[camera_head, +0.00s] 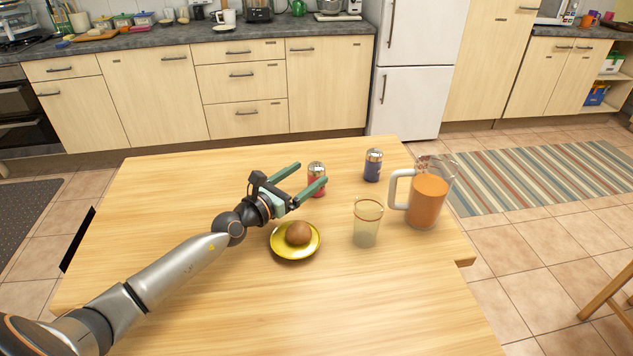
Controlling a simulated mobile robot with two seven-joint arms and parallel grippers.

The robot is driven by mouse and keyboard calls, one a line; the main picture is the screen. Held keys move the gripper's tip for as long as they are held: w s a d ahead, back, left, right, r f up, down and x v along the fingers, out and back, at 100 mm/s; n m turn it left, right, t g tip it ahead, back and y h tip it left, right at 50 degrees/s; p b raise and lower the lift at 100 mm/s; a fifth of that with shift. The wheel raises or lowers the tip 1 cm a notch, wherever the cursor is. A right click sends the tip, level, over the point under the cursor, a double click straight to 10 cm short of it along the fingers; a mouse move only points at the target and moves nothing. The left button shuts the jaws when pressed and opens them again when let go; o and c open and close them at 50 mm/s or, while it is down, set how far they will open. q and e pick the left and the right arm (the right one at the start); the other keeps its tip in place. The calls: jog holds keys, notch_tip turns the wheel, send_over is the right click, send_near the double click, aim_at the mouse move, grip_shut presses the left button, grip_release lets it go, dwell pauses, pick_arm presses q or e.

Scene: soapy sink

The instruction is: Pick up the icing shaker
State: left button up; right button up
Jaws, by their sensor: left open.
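Two small shakers with metal tops stand upright on the wooden table: a red one (316,171) and a dark blue one (373,166) to its right. I cannot tell from their labels which is the icing shaker. My left gripper (312,173) is open, its green fingers pointing towards the red shaker. The red shaker shows at the fingertips, with the nearer finger covering part of its lower body. I cannot tell whether the finger touches it. The blue shaker stands clear of the gripper. My right gripper is out of view.
A yellow plate (277,250) with a brown round bun (298,233) lies just in front of the gripper. A glass (366,226) and a pitcher of orange drink (427,202) stand to the right. The table's (400,310) front and left areas are clear.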

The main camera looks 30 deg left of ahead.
pick_arm(q)
jog(key=shift+x, duration=1)
jog(key=shift+s+r, duration=0.1)
grip_shut()
